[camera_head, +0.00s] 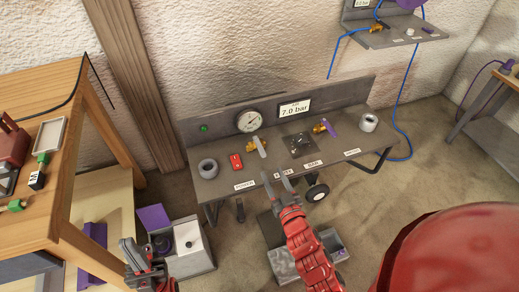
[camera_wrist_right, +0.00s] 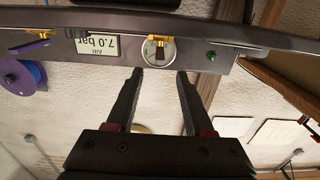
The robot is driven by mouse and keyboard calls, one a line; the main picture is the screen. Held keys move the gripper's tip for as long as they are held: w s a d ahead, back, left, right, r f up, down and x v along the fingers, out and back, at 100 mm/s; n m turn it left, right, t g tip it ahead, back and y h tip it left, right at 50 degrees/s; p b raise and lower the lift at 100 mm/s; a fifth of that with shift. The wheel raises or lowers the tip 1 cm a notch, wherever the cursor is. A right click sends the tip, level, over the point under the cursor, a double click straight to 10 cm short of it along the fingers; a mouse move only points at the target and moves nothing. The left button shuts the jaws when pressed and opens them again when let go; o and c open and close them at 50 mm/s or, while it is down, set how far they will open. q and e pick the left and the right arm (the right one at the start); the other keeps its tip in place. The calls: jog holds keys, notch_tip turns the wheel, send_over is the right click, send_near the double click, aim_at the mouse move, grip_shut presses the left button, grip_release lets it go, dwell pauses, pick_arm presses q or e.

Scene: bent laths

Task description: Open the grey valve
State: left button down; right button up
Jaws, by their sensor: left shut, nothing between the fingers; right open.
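The grey valve (camera_head: 259,147) has a brass body and a flat grey lever. It stands on the bench in front of the round gauge, and the lever slants toward the bench's front. In the right wrist view, upside down, the brass part of the valve (camera_wrist_right: 160,41) shows before the gauge. My right gripper (camera_head: 281,182) is open and empty at the bench's front edge, short of the valve and apart from it. Its two fingers (camera_wrist_right: 160,82) also show in the wrist view. My left gripper (camera_head: 137,258) is shut and empty, low at the left, away from the bench.
The metal bench (camera_head: 222,182) also carries a red switch (camera_head: 236,161), a grey ring (camera_head: 208,168), a dark square fitting (camera_head: 299,145) and a purple-levered valve (camera_head: 327,127). The gauge (camera_head: 248,121) and a 7.0 bar sign (camera_head: 294,109) stand behind. A wooden table (camera_head: 60,200) is left.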

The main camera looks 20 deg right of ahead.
aim_at(261, 148)
jog(key=w, duration=1.1)
jog(key=shift+w+a, duration=0.2)
jog(key=shift+w, duration=0.1)
grip_shut()
dwell(0.9)
